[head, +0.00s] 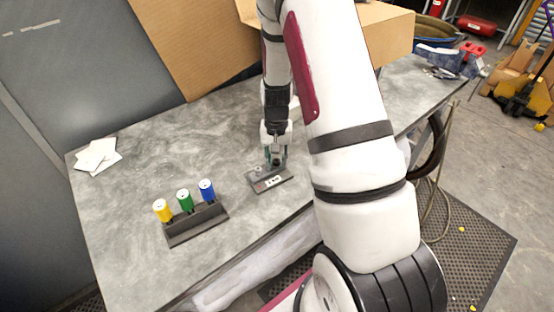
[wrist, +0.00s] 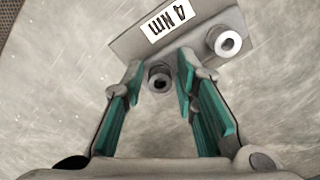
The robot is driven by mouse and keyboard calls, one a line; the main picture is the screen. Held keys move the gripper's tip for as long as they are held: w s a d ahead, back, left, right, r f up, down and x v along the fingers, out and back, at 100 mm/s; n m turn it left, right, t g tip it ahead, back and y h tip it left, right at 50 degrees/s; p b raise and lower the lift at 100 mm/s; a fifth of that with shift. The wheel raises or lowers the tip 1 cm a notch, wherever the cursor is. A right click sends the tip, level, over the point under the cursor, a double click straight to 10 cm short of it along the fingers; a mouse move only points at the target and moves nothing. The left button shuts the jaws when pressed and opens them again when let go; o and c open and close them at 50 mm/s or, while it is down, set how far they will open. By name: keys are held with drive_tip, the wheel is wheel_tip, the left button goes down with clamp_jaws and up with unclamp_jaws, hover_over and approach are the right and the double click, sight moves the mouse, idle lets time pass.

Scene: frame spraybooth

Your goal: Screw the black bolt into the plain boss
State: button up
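A dark grey block (wrist: 135,45) with a "4 Nm" label lies on the table; the label appears upside down in the wrist view. The block also shows in the head view (head: 256,187). A light grey round boss (wrist: 225,42) with a dark hole stands at its right end in the wrist view. A darker round piece (wrist: 160,78) with a dark centre sits between my fingertips; I cannot tell whether it is the black bolt or a boss. My gripper (wrist: 160,72) points down with teal-padded fingers either side of this piece, small gaps showing.
A dark rack (head: 198,226) holds yellow (head: 162,209), green (head: 184,200) and blue (head: 207,190) capped pieces on the grey table (head: 120,220). White sheets (head: 96,156) lie at the left edge. A cardboard box (head: 385,35) stands behind my arm. The table between rack and sheets is clear.

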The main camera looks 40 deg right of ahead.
sight(277, 164)
drive_tip(key=n, duration=0.2)
drive_tip(key=n+p, duration=0.1)
drive_tip(key=n, duration=0.2)
drive_tip(key=shift+s+d+r, duration=0.1)
drive_tip(key=shift+s+d, duration=0.05)
drive_tip(key=shift+d, duration=0.05)
drive_tip(key=shift+n+p, duration=0.4)
drive_tip(key=shift+n, duration=0.8)
clamp_jaws()
drive_tip(key=m, duration=0.2)
drive_tip(key=shift+m, duration=0.3)
drive_tip(key=shift+o, duration=1.7)
unclamp_jaws()
wheel_tip(277, 164, up, 12)
